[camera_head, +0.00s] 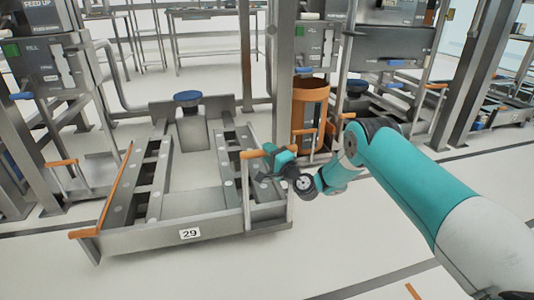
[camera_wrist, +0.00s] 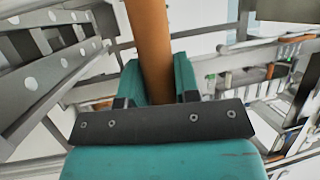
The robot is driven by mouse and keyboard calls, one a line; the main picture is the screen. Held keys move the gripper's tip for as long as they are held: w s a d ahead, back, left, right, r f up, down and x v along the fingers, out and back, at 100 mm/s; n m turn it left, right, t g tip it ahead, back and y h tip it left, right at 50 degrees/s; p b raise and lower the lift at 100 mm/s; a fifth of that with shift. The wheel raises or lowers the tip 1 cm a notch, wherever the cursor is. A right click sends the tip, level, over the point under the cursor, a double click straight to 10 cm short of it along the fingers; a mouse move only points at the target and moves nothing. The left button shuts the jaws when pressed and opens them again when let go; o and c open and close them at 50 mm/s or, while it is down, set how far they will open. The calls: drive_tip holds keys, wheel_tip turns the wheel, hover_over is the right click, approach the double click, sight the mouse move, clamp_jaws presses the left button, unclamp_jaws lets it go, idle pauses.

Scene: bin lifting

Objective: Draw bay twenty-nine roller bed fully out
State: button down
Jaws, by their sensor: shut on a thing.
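The roller bed marked 29 (camera_head: 190,234) stands out from its bay frame onto the floor, with two rows of rollers and an open middle. Its orange-topped handle (camera_head: 251,154) rises on a post at the right front. My gripper (camera_head: 272,152) is at this handle, coming from the right. In the wrist view my gripper (camera_wrist: 158,78) is shut on the orange handle bar (camera_wrist: 150,32), which runs between the fingers. The roller side rail (camera_wrist: 45,75) shows at the left there. The far end of the handle is cut off in the wrist view.
A blue-topped grey pedestal (camera_head: 188,110) stands at the bed's back end. An orange bin (camera_head: 310,112) stands behind a post (camera_head: 278,70) to the right. Control boxes (camera_head: 42,68) flank the bay. The floor (camera_head: 150,275) before the bed is clear.

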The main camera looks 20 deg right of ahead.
drive_tip(key=shift+s, duration=0.3)
drive_tip(key=c, duration=0.8)
unclamp_jaws()
drive_tip(key=shift+c, duration=0.2)
